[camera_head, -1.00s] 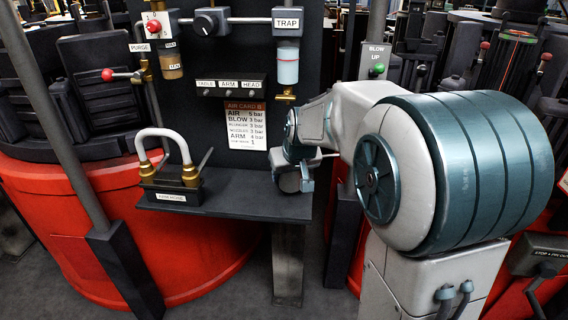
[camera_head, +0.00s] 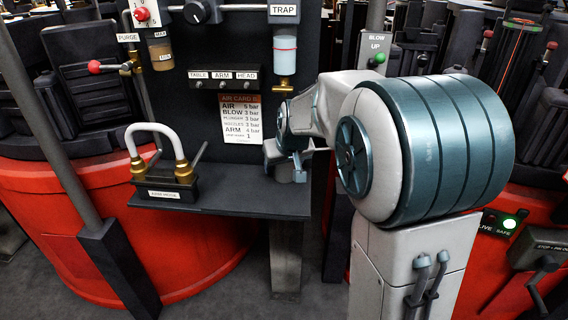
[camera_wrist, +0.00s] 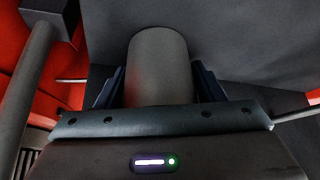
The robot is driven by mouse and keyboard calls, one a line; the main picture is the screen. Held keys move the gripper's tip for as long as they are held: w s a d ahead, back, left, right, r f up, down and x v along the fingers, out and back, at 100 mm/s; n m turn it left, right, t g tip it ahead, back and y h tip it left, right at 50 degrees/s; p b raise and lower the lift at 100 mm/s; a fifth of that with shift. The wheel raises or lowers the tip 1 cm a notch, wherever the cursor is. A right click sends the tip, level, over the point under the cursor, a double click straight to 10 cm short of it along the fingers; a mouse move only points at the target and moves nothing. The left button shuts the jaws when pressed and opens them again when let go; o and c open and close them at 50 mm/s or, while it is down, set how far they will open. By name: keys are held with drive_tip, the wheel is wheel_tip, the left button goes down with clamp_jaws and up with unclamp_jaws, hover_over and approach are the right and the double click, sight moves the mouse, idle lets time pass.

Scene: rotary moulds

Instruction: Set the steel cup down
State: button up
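The steel cup (camera_wrist: 158,65) is a plain grey cylinder in the wrist view. It sits between the two dark fingers of my gripper (camera_wrist: 160,88), which lie close against its sides. In the head view my gripper (camera_head: 293,170) is small and low at the right end of the dark shelf (camera_head: 230,198), below the trap. The cup cannot be made out clearly there. Whether its base touches the shelf cannot be told.
The trap bowl (camera_head: 284,46) with its brass drain hangs above on the dark panel. A hose block (camera_head: 165,188) with a white looped hose stands on the shelf's left. The shelf between is clear. A grey post (camera_head: 50,120) rises at left.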

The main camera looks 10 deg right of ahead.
drive_tip(key=shift+r, duration=0.3)
drive_tip(key=p+v, duration=0.4)
drive_tip(key=v, duration=0.8)
drive_tip(key=s+f+g, duration=0.2)
drive_tip(key=s+f, duration=0.3)
drive_tip(key=s, duration=0.5)
drive_tip(key=s+f+g, duration=0.2)
drive_tip(key=s+f, duration=0.4)
drive_tip(key=s, duration=0.5)
drive_tip(key=shift+s+f+m+g, duration=0.3)
drive_tip(key=shift+g, duration=0.1)
drive_tip(key=shift+w, duration=0.15)
drive_tip(key=shift+c, duration=0.2)
